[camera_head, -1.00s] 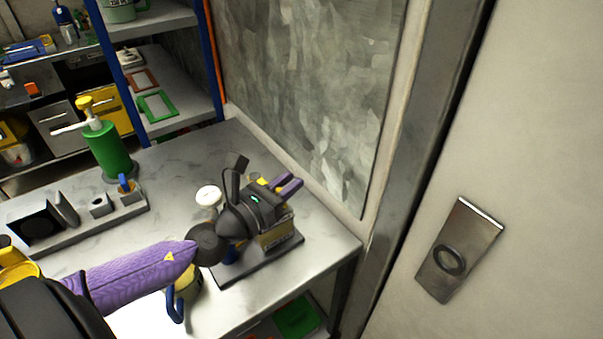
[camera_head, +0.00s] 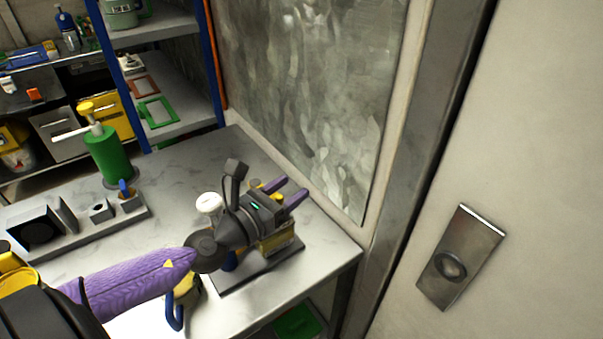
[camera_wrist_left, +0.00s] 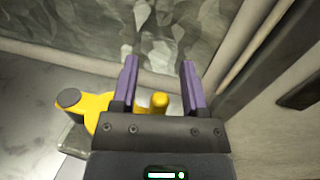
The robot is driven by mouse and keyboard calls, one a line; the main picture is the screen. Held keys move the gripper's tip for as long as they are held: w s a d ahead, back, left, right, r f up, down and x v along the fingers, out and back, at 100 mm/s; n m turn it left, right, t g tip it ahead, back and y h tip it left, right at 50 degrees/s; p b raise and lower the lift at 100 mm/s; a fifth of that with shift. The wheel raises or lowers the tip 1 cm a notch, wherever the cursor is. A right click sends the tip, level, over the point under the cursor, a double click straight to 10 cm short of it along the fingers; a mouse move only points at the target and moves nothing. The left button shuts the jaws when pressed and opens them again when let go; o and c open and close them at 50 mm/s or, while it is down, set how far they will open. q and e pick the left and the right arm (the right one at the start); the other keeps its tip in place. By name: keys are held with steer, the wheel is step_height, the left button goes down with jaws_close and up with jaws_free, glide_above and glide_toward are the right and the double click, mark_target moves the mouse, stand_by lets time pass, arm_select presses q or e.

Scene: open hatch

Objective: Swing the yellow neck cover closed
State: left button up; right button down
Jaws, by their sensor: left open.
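My left gripper (camera_head: 286,192) is open, with its two purple fingers spread apart above the bench fixture. In the left wrist view the fingers (camera_wrist_left: 160,85) point away toward the wall. The yellow neck cover appears to be the yellow part (camera_wrist_left: 90,108) left of the fingers, with a dark round cap on it. A rounded yellow tip (camera_wrist_left: 159,102) shows between the finger bases; I cannot tell if it touches them. In the head view my gripper hides most of the fixture; yellow parts (camera_head: 276,243) show below it, above a dark base plate (camera_head: 262,271). My right gripper is not in view.
A wall panel (camera_head: 305,90) rises close behind the fixture. A pale door (camera_head: 530,160) stands at right.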

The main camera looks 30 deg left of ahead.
arm_select(q)
steer(key=s+a+b, duration=0.1)
steer(key=s+b, duration=0.4)
steer(key=s, duration=0.4)
steer(key=shift+a, duration=0.3)
